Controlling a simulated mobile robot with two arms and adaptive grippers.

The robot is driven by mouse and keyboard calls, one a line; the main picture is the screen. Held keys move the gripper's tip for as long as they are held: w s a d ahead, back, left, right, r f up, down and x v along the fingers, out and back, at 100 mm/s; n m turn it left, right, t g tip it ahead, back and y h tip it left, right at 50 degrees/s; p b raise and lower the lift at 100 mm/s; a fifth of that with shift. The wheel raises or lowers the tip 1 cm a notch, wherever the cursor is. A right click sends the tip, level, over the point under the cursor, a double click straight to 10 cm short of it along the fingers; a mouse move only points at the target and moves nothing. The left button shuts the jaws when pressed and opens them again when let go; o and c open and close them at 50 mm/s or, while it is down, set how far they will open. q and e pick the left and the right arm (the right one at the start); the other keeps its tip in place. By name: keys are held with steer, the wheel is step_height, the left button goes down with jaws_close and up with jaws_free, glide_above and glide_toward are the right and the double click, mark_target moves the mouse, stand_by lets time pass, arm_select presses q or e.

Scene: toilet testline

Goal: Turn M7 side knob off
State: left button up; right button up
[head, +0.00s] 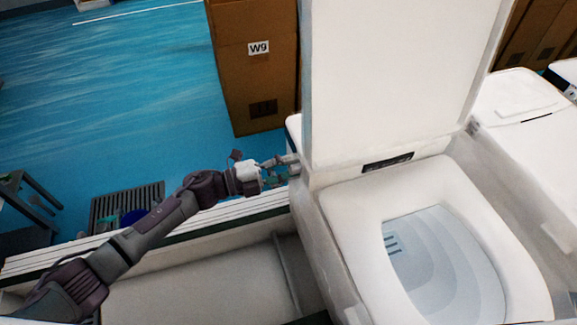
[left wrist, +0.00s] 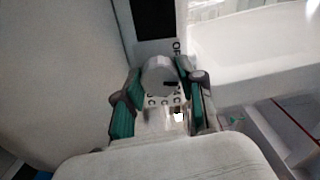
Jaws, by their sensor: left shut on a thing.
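The toilet (head: 350,205) stands at the right in the head view with its lid up; no M7 label is readable. My left arm reaches its left side, with the left gripper (head: 283,167) against it near the lid hinge. In the left wrist view the side knob (left wrist: 158,76) is a round light-grey piece with a dark mark at its right. My left gripper (left wrist: 160,88) is shut on it, one teal-padded finger on each side. Partly hidden lettering starting with "O" shows just behind the knob. My right gripper is not in view.
A brown box (head: 240,85) marked W9 stands behind the gripper. A white line rail (head: 215,215) runs below my left arm. More white toilets (head: 515,95) stand at the right. Blue floor (head: 120,90) lies open at the upper left.

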arm_select(q)
steer(key=o, duration=1.1)
steer(key=shift+o, duration=0.2)
steer(key=shift+a, duration=0.15)
steer(key=v, duration=1.1)
steer(key=shift+a, duration=0.35)
steer(key=shift+s, duration=0.2)
